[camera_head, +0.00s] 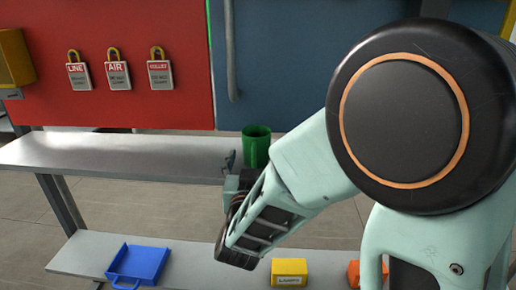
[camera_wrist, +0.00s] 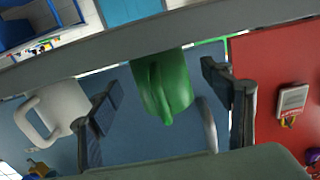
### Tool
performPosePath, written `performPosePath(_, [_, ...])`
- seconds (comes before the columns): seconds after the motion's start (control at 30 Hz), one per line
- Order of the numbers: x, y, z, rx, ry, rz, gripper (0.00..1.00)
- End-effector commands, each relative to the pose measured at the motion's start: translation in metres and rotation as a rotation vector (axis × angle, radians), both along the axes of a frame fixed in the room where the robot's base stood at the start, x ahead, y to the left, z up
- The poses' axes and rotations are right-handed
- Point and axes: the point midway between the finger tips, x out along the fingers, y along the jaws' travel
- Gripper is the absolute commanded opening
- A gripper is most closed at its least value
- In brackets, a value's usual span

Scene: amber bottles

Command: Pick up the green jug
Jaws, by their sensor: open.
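The green jug (camera_head: 256,146) stands upright at the right part of the grey upper shelf, its lower part hidden by my arm. In the wrist view the green jug (camera_wrist: 165,88) appears upside down, between the two fingers of my gripper (camera_wrist: 162,80). The fingers are spread with a gap on each side of the jug, and I see no contact. In the head view my gripper (camera_head: 231,163) is beside the jug at the shelf, partly hidden by my own arm.
A white jug (camera_wrist: 62,110) is near the left finger in the wrist view. The upper shelf (camera_head: 110,155) is clear left of the green jug. A blue tray (camera_head: 140,262), a yellow box (camera_head: 289,271) and an orange box (camera_head: 354,272) are lower down. A red panel (camera_head: 115,60) stands behind.

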Motion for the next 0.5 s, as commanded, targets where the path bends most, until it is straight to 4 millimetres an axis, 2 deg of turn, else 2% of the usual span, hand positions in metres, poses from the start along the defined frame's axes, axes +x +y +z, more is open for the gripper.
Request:
performPosePath(0.2, [0.033,-0.002,0.000,0.001,0.001,-0.002,0.73])
performPosePath(0.5, [0.039,-0.002,0.000,0.001,0.001,0.000,0.73])
